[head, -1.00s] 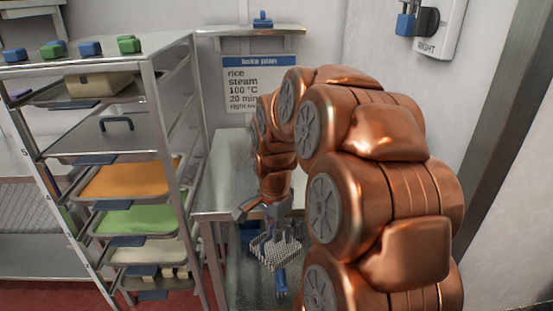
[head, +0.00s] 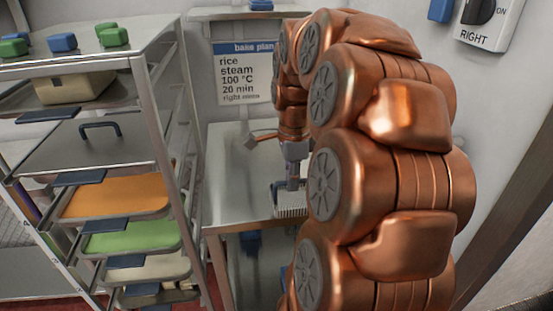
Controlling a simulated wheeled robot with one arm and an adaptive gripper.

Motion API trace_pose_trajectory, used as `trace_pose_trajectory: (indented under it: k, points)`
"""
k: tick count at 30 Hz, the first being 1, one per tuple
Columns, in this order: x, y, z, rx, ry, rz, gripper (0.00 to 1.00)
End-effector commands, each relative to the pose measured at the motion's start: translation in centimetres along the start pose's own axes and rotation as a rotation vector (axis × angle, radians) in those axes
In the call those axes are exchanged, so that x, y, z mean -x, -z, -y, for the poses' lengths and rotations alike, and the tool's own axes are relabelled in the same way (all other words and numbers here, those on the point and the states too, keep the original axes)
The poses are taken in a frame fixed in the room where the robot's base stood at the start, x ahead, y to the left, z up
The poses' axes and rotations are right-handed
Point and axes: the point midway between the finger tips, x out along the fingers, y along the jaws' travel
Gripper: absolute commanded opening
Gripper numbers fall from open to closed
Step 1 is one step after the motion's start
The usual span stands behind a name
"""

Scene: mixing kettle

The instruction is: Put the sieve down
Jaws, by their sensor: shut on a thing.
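The sieve (head: 291,210) is a grey, ribbed or perforated basket, seen in the head view near the front edge of the steel table (head: 232,190). My gripper (head: 292,184) points down and is shut on the sieve from above. My own arm hides the right side of the sieve. I cannot tell whether the sieve touches the table top or hangs just above it.
A steel rack (head: 150,120) with several trays stands close on the left. A bake plan sign (head: 247,75) hangs on the wall behind. A blue object (head: 250,241) is under the table top. The table's left part is clear.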

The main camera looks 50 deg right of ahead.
Motion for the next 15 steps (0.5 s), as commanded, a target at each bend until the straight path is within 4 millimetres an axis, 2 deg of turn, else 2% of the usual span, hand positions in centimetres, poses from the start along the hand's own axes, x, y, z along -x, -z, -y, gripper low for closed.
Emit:
trace_pose_trajectory:
  k: [15]
  points:
    - [-0.5,-0.8,7.6,0.001,0.002,0.001,0.0]
